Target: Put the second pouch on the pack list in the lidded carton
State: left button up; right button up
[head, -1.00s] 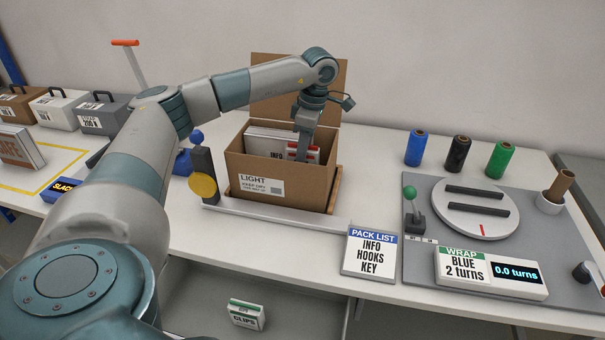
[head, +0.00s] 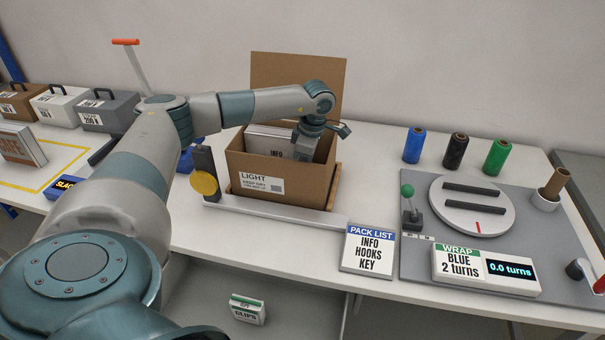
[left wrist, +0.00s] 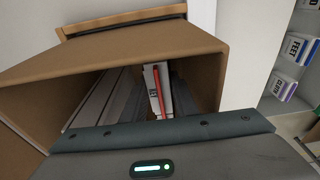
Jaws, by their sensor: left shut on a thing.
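The pack list card (head: 369,250) reads INFO, HOOKS, KEY, so HOOKS is second. The lidded carton (head: 277,187), marked LIGHT, stands on the table with its lid (head: 298,85) upright at the back. My left gripper (head: 303,152) reaches down inside the carton's right half. It is shut on a white pouch with a red edge, which shows between the fingers in the left wrist view (left wrist: 158,88); its name is not readable. A white INFO pouch (head: 268,143) stands in the carton, left of the gripper. My right gripper is not in view.
A metal rail with a yellow disc (head: 204,183) runs along the carton's front. On the right are a turntable (head: 472,207), film rolls (head: 455,150) and a WRAP display (head: 486,270). A CLIPS pouch (head: 247,309) lies on the lower shelf. Cases (head: 104,110) stand left.

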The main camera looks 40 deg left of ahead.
pick_arm(q)
jog(key=shift+f, duration=0.5)
jog(key=shift+f, duration=0.15)
jog(key=o, duration=0.8)
